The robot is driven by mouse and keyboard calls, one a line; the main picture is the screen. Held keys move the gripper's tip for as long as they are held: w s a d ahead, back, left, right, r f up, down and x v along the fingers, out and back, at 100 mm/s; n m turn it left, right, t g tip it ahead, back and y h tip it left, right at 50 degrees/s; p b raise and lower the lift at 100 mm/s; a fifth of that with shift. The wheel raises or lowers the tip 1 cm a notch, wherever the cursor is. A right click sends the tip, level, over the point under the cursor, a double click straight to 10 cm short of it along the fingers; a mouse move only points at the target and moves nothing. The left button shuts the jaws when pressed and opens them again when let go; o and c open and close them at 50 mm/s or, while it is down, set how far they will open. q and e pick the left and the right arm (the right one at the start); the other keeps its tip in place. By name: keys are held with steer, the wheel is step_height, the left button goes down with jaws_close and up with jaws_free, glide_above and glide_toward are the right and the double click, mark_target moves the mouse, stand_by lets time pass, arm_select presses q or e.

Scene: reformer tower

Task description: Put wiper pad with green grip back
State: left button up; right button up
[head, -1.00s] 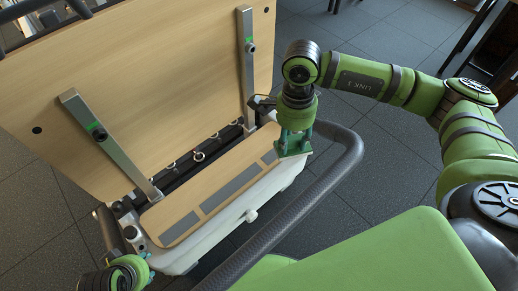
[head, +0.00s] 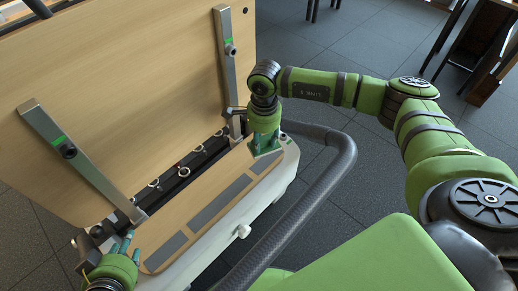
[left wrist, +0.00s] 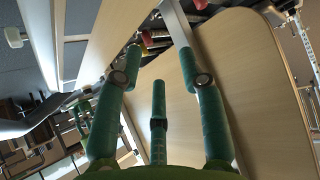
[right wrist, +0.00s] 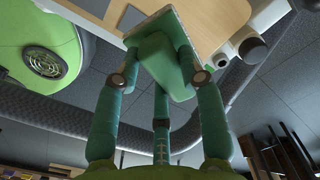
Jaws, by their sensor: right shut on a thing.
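The wiper pad's green grip (right wrist: 168,68) is between the fingers of my right gripper (right wrist: 160,75). In the head view my right gripper (head: 262,148) is at the far right end of the wooden ledge (head: 215,190), hiding most of the pad. I cannot tell whether the pad touches the ledge. My left gripper (head: 124,246) is at the ledge's near left end, fingers apart. In the left wrist view (left wrist: 160,75) nothing is held between them.
A large wooden panel (head: 110,90) stands behind the ledge, with two metal straps (head: 225,60) carrying green marks. A dark slot with several white rings (head: 197,148) runs between them. A thick grey rail (head: 310,200) curves along the front right. Open floor (head: 300,50) lies behind.

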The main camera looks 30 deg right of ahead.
steer(key=shift+w+a+f, duration=0.3)
steer(key=shift+w+f, duration=0.25)
steer(key=shift+w, duration=0.15)
step_height(320, 180, down, 4)
steer(key=shift+r+b, duration=0.15)
steer(key=shift+b, duration=0.6)
arm_select(q)
steer(key=w+d+r+t+h, duration=0.1)
steer(key=w+r+t, duration=0.1)
steer(key=r+t, duration=0.1)
steer(key=w+d+r+t+h, duration=0.1)
steer(key=w+d+r+t, duration=0.1)
steer(key=r, duration=0.3)
steer(key=shift+w+d+r+m+t, duration=0.3)
steer(key=shift+w+m+t, duration=0.05)
steer(key=shift+m+t, duration=0.05)
steer(key=shift+r, duration=0.15)
arm_select(e)
steer(key=o, duration=1)
arm_select(q)
steer(key=shift+r, duration=0.1)
